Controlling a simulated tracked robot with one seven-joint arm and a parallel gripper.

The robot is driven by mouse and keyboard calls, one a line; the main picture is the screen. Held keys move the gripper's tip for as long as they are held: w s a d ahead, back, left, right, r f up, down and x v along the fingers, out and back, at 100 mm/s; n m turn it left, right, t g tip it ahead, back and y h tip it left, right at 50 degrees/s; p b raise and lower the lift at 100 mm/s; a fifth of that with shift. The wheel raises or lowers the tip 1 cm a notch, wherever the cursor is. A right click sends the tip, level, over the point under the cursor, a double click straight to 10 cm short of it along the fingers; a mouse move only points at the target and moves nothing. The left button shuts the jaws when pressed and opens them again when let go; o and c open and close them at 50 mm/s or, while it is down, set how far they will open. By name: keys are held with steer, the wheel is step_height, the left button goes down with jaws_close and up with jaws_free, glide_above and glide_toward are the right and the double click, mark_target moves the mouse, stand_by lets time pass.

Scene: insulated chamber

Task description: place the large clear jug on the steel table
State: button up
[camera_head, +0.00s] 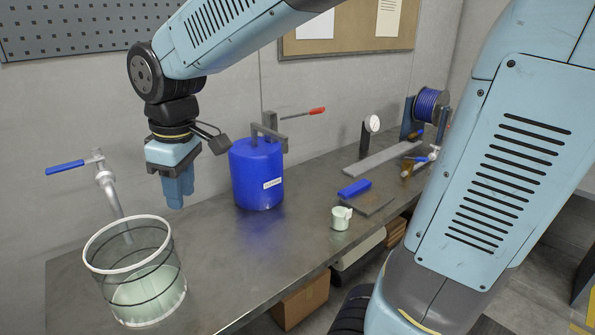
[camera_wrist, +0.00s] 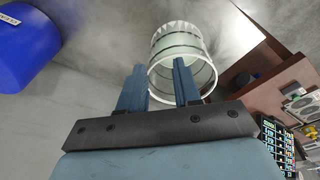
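The large clear jug (camera_head: 134,282) is a see-through cylinder with a white rim, dark bands and pale green liquid low inside. It appears upright over the left end of the steel table (camera_head: 205,285), in front of the tap. My gripper (camera_head: 179,200) hangs fingers-down above the table, right of the jug and higher than its rim, apart from it. In the wrist view, the jug (camera_wrist: 180,42) shows beyond my fingers, which partly overlap its near rim. The fingers (camera_wrist: 159,85) are apart with nothing visible between them.
A steel tap (camera_head: 107,183) with a blue lever rises behind the jug. A blue drum (camera_head: 257,175) stands close right of my gripper. A small pale cup (camera_head: 341,218), a blue block (camera_head: 354,188) and a gauge (camera_head: 372,123) are farther right. Table between jug and cup is clear.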

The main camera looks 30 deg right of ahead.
steer(key=s+d+r+m+t, duration=0.1)
steer(key=s+d+m, duration=0.2)
steer(key=d, duration=0.3)
steer(key=s+d+r+m+t, duration=0.1)
steer(key=s+d+m, duration=0.1)
steer(key=d+m, duration=0.2)
steer(key=s+d+m+t+h, duration=0.1)
steer(key=s+d+m+t, duration=0.1)
steer(key=d, duration=0.7)
steer(key=shift+s+d+r+m, duration=0.4)
steer(key=shift+s+m, duration=0.45)
steer(key=shift+m, duration=0.15)
